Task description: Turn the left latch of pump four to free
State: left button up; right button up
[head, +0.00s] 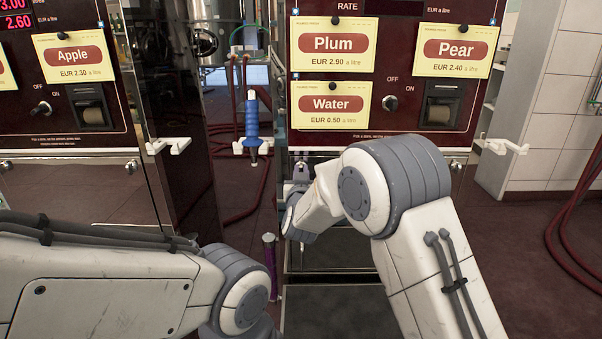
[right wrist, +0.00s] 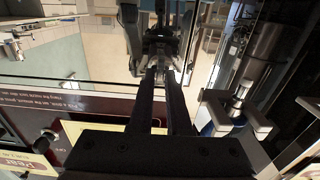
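The pump with the Plum, Pear and Water cards (head: 400,115) stands in front of me at the right. I cannot read a pump number on it. The right latch (head: 456,165) shows at the panel's other side. My left gripper is out of view.
A blue nozzle (head: 252,120) hangs on a white hook (head: 245,147) left of this pump. Another white hook (head: 500,146) sticks out at its right. The Apple pump (head: 70,90) stands at the left. Dark red hoses (head: 565,235) hang at the far right.

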grip_shut()
jog(key=m+b, duration=0.2)
jog(key=m, duration=0.2)
jog(key=shift+d+f+b, duration=0.1)
jog(key=shift+f+b, duration=0.05)
jog(key=shift+b, duration=0.25)
jog(key=shift+d+f+m+b, duration=0.1)
jog(key=shift+m+b, duration=2.65)
jog(key=shift+m, duration=0.75)
jog(key=shift+d+f+m+b, duration=0.1)
jog(key=shift+m+b, duration=2.6)
jog(key=shift+m, duration=0.8)
jog(key=o, duration=0.6)
grip_release()
